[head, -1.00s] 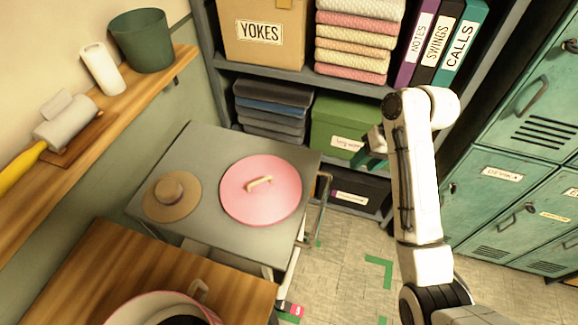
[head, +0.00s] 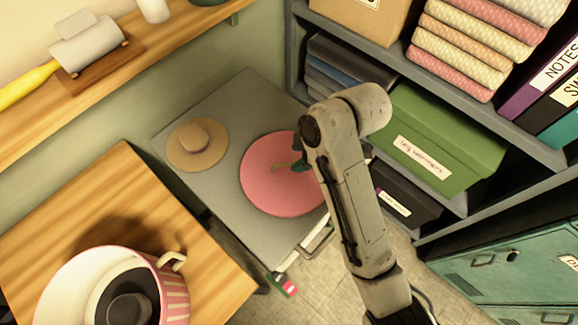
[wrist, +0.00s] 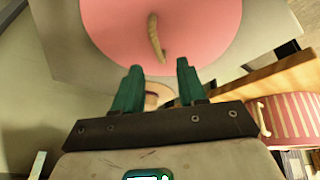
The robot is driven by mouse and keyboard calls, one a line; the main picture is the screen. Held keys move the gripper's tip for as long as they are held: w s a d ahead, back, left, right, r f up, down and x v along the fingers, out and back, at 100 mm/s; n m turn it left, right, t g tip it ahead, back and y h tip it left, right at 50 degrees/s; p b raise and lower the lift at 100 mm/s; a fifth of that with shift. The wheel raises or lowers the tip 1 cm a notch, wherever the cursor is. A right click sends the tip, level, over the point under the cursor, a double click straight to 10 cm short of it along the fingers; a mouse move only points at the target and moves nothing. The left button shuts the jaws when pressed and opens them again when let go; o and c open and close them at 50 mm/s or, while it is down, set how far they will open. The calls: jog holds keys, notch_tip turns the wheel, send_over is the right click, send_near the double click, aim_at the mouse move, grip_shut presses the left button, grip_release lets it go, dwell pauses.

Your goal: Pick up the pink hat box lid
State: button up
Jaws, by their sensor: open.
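The pink hat box lid (head: 268,190) is a round disc lying flat on the grey cart top (head: 232,100). A tan handle (head: 279,167) stands at its middle. My gripper (head: 300,163) is over the lid, close to the handle, and my arm hides the lid's right part. In the wrist view the lid (wrist: 195,25) fills the top, with its handle (wrist: 155,38) beyond and between the open green fingers (wrist: 158,82). The fingers are empty and appear apart from the handle.
A straw hat (head: 197,145) lies left of the lid. A striped pink round box (head: 172,290), also in the wrist view (wrist: 295,115), stands on the wooden table (head: 110,190). Shelves with a green box (head: 440,140) stand at the right.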

aim_at(288, 164)
jog(key=shift+p+x, duration=0.5)
jog(key=shift+x, duration=2.95)
jog(key=shift+w, duration=0.2)
grip_shut()
